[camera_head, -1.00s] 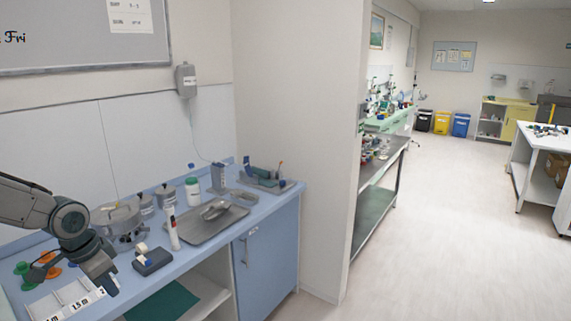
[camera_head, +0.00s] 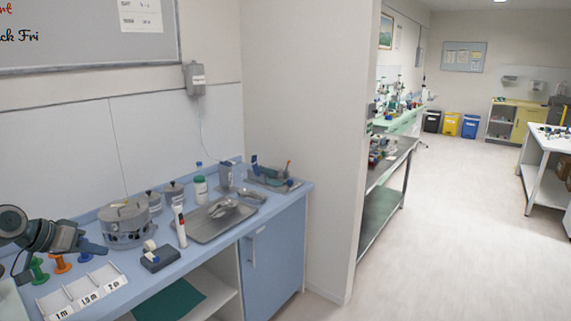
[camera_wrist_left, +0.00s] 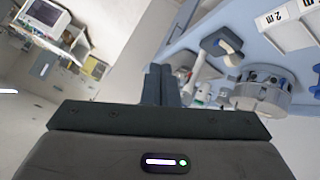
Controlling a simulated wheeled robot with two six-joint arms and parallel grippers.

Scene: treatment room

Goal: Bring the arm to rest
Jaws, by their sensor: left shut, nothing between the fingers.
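My left gripper (camera_head: 97,249) comes in from the left edge, above the blue counter (camera_head: 216,260), near the spools and the pot. In the left wrist view its fingers (camera_wrist_left: 161,84) are together with nothing between them. My right gripper is in none of the views.
Green and orange (camera_head: 61,263) spools stand behind the sorter. Open floor (camera_head: 450,240) lies to the right.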

